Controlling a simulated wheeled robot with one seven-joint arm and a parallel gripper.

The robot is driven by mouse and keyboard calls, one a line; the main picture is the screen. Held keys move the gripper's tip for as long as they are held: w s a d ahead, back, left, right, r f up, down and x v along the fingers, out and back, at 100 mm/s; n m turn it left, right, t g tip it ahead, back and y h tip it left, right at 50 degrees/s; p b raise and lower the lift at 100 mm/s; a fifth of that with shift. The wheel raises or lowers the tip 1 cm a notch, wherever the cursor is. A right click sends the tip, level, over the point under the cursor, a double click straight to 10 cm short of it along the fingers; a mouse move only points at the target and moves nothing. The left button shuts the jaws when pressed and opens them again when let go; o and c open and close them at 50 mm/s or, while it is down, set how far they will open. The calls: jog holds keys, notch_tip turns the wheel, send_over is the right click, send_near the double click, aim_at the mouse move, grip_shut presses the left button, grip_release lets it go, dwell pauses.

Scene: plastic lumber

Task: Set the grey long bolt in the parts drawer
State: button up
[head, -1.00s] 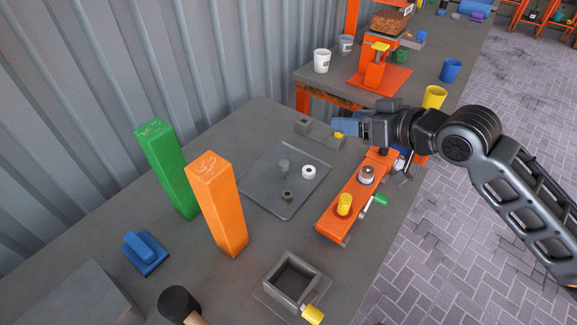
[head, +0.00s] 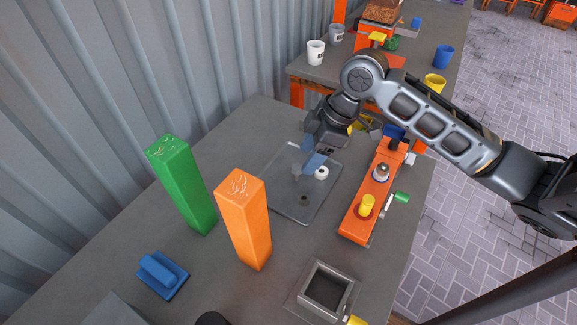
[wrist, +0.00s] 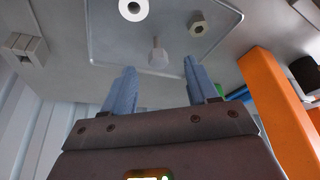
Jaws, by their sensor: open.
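The grey long bolt (head: 297,169) lies on the clear tray in the head view, partly behind my fingers. In the wrist view the bolt (wrist: 158,56) shows its pale head, just beyond and between my fingertips. My gripper (head: 310,155) is above the tray with its blue fingers spread, and nothing is between them. The fingers also show in the wrist view (wrist: 158,70). The parts drawer, seen as an open grey box (head: 305,283) with a yellow handle (head: 356,321), stands at the near right of the table. The part of its inside that shows is empty.
A white ring (head: 321,173) and a small grey nut (head: 304,200) share the tray (head: 276,200) with the bolt. Tall green (head: 183,185) and orange (head: 243,220) blocks stand left. An orange fixture (head: 366,205) stands right. Bare table lies between tray and drawer.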

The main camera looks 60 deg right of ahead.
aim_at(300, 166)
jog(key=x, duration=0.6)
jog(key=shift+w+f, duration=0.3)
jog(key=shift+w, duration=0.05)
jog(key=c, duration=1.1)
jog(key=shift+r, duration=0.15)
